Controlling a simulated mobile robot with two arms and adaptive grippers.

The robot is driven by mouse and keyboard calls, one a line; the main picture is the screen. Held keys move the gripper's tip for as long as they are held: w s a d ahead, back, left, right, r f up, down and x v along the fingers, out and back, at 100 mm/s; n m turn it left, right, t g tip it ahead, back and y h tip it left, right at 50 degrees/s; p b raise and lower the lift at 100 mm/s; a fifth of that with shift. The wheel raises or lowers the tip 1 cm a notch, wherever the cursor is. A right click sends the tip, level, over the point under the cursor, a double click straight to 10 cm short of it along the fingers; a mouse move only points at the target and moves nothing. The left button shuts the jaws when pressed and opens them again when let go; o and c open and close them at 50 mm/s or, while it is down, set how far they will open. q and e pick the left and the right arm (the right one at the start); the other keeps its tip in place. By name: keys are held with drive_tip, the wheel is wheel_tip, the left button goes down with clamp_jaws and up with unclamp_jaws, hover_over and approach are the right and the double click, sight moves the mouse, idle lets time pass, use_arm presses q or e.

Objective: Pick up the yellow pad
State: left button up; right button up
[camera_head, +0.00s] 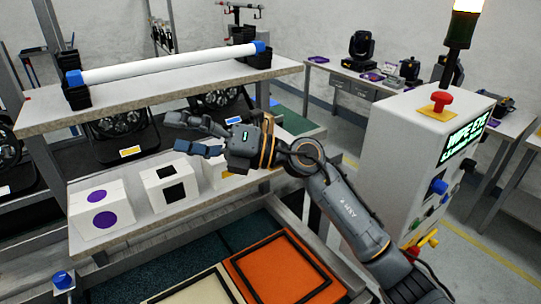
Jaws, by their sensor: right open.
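No yellow pad shows clearly. A small yellow patch (227,173) is visible on a white box (211,172) on the lower shelf, mostly hidden behind my right gripper; I cannot tell whether it is the pad. My right gripper (178,132) is open, its fingers pointing left, with nothing seen between them. In the picture it is above the white boxes and in front of the rack; its exact height over the shelf is hard to tell. My left gripper is not in view.
A white box with purple circles (101,208) and one with black squares (168,184) stand on the lower shelf. A white tube (165,63) lies above on the upper shelf (180,88). Orange (275,270) and cream panels lie in front. A control cabinet (395,150) stands right.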

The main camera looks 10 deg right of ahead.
drive_tip(key=w+d+f+n+h, duration=0.35)
drive_tip(key=w+d+h, duration=0.35)
drive_tip(key=d+h, duration=0.5)
drive_tip(key=d+r+m+h, duration=0.3)
drive_tip(key=d+h, duration=0.3)
drive_tip(key=d, duration=0.2)
drive_tip(key=shift+g, duration=0.3)
drive_tip(key=x, duration=0.2)
drive_tip(key=p+x, duration=0.1)
drive_tip(key=x, duration=0.2)
drive_tip(key=p+x, duration=0.1)
drive_tip(key=x, duration=0.1)
drive_tip(key=shift+w+d+f, duration=0.15)
drive_tip(key=shift+w+f, duration=0.15)
drive_tip(key=shift+w, duration=0.1)
drive_tip(key=shift+w+f+p, duration=0.15)
drive_tip(key=shift+f+p, duration=0.25)
drive_tip(key=shift+p, duration=0.15)
drive_tip(key=x, duration=0.1)
drive_tip(key=p+x, duration=0.1)
drive_tip(key=x, duration=0.1)
drive_tip(key=p+x, duration=0.1)
drive_tip(key=shift+w+d+f, duration=0.15)
drive_tip(key=shift+w+f, duration=0.15)
drive_tip(key=shift+w, duration=0.05)
drive_tip(key=c, duration=1)
